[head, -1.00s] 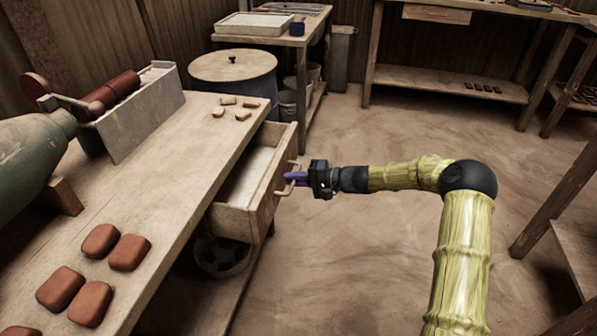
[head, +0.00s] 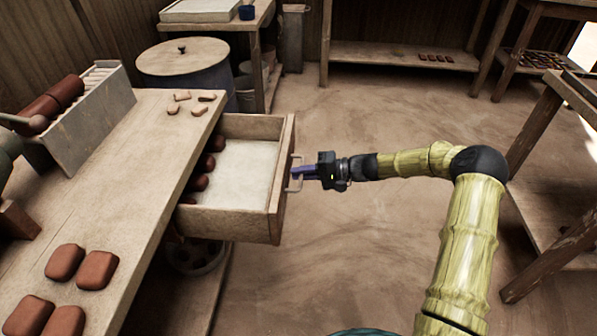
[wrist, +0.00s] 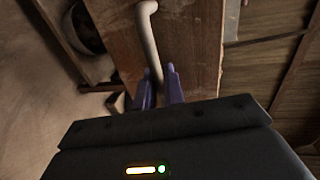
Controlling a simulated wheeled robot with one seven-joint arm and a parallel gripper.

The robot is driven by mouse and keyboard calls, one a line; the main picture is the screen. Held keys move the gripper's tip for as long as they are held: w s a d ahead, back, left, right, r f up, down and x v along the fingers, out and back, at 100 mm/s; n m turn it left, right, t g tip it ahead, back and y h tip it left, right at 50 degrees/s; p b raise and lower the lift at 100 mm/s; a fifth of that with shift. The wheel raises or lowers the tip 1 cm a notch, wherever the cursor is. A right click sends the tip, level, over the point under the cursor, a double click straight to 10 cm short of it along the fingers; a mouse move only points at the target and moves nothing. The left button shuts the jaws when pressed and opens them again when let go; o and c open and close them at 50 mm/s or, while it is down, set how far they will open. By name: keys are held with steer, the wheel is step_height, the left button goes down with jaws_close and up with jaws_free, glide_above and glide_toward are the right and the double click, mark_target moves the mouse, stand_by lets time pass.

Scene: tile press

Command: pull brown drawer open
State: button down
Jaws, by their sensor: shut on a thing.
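The brown drawer (head: 283,186) stands pulled well out from under the workbench in the head view. Its pale inside floor shows, with several reddish-brown lumps (head: 203,172) near the bench side. Its bar handle (head: 297,173) is on the front panel. My gripper (head: 296,173) is shut on this handle, its purple fingers around the bar. In the wrist view the fingers (wrist: 158,90) close on the pale curved handle (wrist: 147,32) before the wooden drawer front (wrist: 190,45). The fingers hide part of the bar.
The workbench (head: 140,165) carries clay blocks (head: 98,270), small pieces and a press at left. A lidded barrel (head: 185,65) stands behind the drawer. A wooden table (head: 555,160) stands at right. The floor (head: 380,240) around my arm is mostly clear.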

steer(key=shift+s+f, duration=0.1)
steer(key=c, duration=1.6)
jaws_free()
steer(key=p+v, duration=0.4)
steer(key=v, duration=1.3)
steer(key=shift+d, duration=0.2)
steer(key=shift+a, duration=0.1)
